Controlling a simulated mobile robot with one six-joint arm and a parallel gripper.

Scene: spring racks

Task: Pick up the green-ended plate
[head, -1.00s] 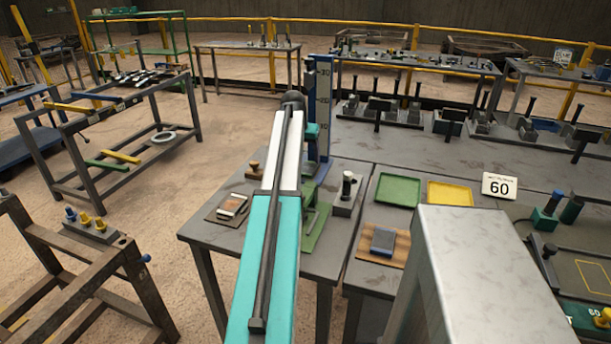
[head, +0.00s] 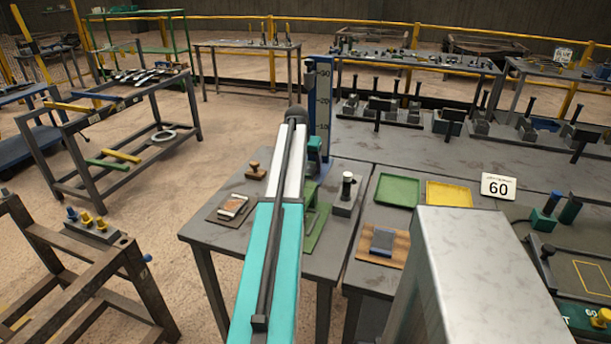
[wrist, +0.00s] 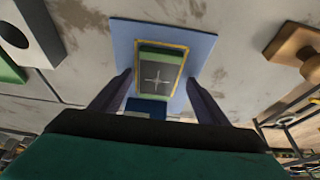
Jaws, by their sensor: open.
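In the wrist view a dark plate with a white cross mark (wrist: 157,75) and a green end (wrist: 162,52) lies within a yellow outline on a blue board (wrist: 190,42). A darker blue part (wrist: 146,106) shows at its near end. My gripper (wrist: 159,78) is open, with one dark finger to each side of the plate. I see bare board between the plate and the fingers, and cannot tell the height gap. In the head view my own arm hides the plate and the fingertips.
A wooden-handled stamp (head: 255,171) and a small block on a brown board (head: 231,208) stand left of my arm. A grey block with a knob (head: 346,192) is to the right. A tall blue scale (head: 319,105) rises behind. Green (head: 398,190) and yellow (head: 449,195) trays lie further right.

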